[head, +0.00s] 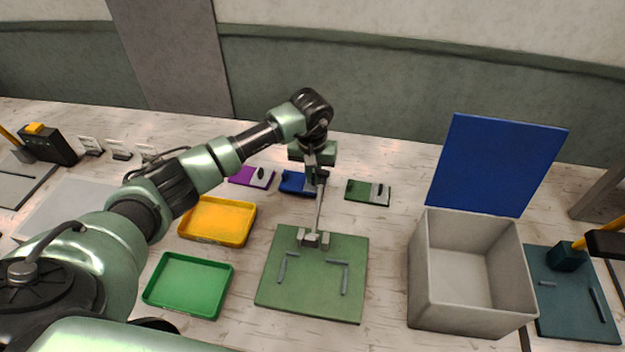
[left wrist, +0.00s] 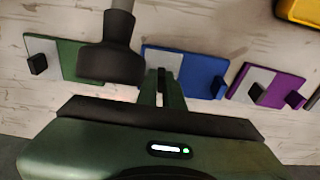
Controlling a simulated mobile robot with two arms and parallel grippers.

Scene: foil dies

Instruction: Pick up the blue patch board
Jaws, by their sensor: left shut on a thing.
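The blue patch board (head: 296,184) lies in the row of boards at the back of the table, partly hidden by my left gripper. In the left wrist view the blue patch board (left wrist: 201,77) has a light grey part at one end. My left gripper (head: 316,181) points down at the board's grey end and is shut on it. Its narrow fingers (left wrist: 164,92) show over that grey part; the exact contact is hidden. The board appears to be still at table level. My right gripper is not in view.
A purple board (head: 249,176) and a green board (head: 361,191) lie on either side. Yellow (head: 217,221) and green (head: 188,283) trays, a green plate (head: 315,275) with a thin upright rod, and an open grey box (head: 465,308) with a blue lid (head: 496,165) stand nearer.

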